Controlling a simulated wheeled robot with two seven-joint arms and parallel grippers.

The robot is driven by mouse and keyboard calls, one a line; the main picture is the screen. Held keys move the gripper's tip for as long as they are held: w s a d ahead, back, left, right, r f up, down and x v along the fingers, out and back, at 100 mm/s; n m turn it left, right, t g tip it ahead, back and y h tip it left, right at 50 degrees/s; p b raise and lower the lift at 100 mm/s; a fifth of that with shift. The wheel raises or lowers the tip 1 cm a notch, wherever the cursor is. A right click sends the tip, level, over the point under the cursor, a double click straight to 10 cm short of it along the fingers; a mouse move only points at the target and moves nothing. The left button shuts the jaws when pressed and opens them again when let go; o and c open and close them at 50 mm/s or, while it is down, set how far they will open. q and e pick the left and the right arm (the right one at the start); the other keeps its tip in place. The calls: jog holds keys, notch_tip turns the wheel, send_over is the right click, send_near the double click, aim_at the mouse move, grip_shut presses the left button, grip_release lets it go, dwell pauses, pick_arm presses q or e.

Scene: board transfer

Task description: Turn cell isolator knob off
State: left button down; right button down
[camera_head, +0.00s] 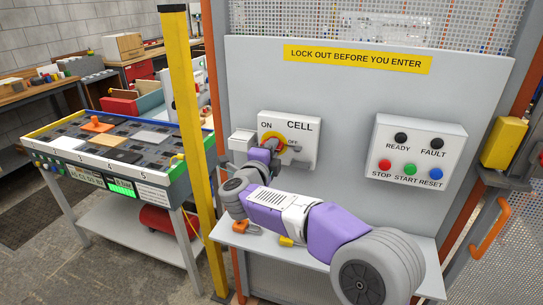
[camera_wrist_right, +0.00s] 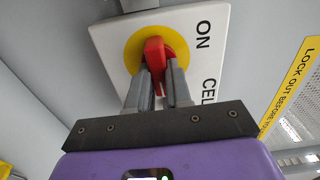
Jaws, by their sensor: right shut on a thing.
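The cell isolator knob is a red handle (camera_wrist_right: 153,54) on a yellow disc (camera_wrist_right: 178,45), mounted on a white box (camera_head: 303,158) marked CELL. ON is printed at the upper left of the disc and OFF to its right in the head view. My right gripper (camera_wrist_right: 160,85) is shut on the red handle, with one grey finger on each side of it. In the head view my purple right wrist hides much of the knob (camera_head: 268,139), so its exact angle is hard to tell. My left gripper is not in view.
A button box (camera_head: 417,153) with lamps and STOP, START and RESET buttons is to the right on the grey panel (camera_head: 350,85). A narrow shelf (camera_head: 222,235) below holds small orange and yellow items. A yellow post (camera_head: 184,110) stands left, beside a parts table (camera_head: 35,133).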

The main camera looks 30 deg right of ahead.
jog(key=shift+r+m, duration=0.15)
jog(key=shift+m, duration=0.15)
jog(key=c, duration=1)
grip_release()
jog(key=shift+d, duration=0.1)
jog(key=shift+c, duration=0.2)
jog(key=v, duration=0.7)
jog(key=shift+s+a, duration=0.2)
